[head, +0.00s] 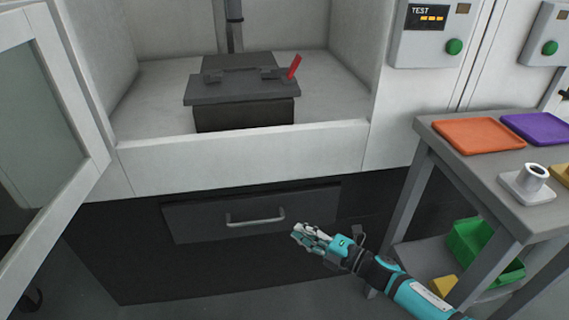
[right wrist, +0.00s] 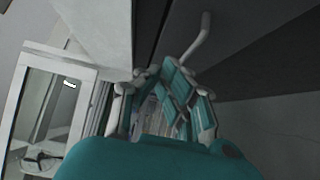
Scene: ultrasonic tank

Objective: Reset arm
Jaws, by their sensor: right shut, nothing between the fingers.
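My right gripper (head: 302,232) is in the lower middle of the head view, in front of the dark cabinet base and just right of the drawer handle. It is shut and empty. In the right wrist view its fingers (right wrist: 160,100) show in front of the dark drawer front, with the handle beyond them. The right arm (head: 400,285) is mine and comes in from the lower right. My left gripper is in neither view.
An open cabinet door (head: 55,130) stands at the left. A dark fixture (head: 245,92) with a red lever (head: 294,67) sits in the white chamber. The drawer (head: 250,212) is below. A grey cart (head: 450,150) at the right bears an orange tray (head: 478,135), a purple tray (head: 540,129) and a white part (head: 527,184); a green bin (head: 480,250) is underneath.

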